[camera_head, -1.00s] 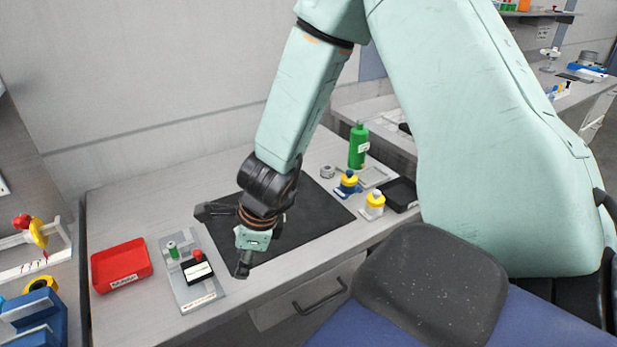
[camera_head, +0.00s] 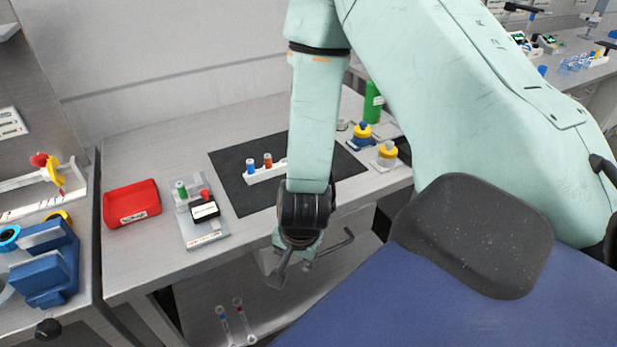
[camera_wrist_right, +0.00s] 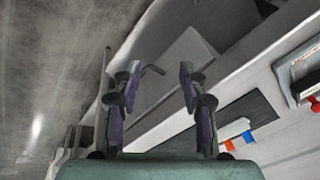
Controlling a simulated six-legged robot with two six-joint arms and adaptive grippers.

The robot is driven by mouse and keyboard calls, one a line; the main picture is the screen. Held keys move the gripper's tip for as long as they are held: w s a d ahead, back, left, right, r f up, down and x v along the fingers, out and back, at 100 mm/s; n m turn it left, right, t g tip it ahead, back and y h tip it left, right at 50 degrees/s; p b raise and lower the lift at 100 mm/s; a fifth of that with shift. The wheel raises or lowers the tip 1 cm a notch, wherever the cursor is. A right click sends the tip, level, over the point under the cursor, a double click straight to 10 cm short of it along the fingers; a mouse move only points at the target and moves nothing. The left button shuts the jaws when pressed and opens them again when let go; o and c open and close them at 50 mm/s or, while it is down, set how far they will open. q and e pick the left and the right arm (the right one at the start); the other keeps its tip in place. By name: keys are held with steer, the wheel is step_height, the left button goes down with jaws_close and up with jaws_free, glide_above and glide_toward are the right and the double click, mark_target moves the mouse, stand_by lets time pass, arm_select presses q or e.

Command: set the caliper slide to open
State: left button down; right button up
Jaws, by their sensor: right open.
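What looks like the caliper (camera_head: 45,208) is a pale bar with scale marks at the far left of the head view. A yellow slide piece (camera_head: 54,174) with a red knob and a red pointer sits on it; I cannot read its setting. My right gripper (camera_head: 292,268) is open and empty, pointing down in front of the bench edge, well to the right of the caliper. In the right wrist view its two fingers (camera_wrist_right: 159,85) stand apart with nothing between them. My left gripper is not in view.
A red tray (camera_head: 131,216), a grey plate (camera_head: 205,238) with a black box and green vial, and a black mat (camera_head: 235,170) with a small vial rack lie on the bench. Blue equipment (camera_head: 48,270) stands below the caliper. A drawer handle (camera_head: 338,243) is near my right gripper.

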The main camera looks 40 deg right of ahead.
steer(key=s+a+f+n+b, duration=0.1)
steer(key=s+f+n+b, duration=0.2)
steer(key=s+f+n, duration=0.2)
step_height(320, 180, down, 2)
steer(key=shift+a+f+n, duration=0.25)
steer(key=shift+a+n, duration=0.1)
steer(key=shift+n, duration=0.15)
steer(key=shift+s, duration=0.1)
steer(key=shift+d, duration=0.1)
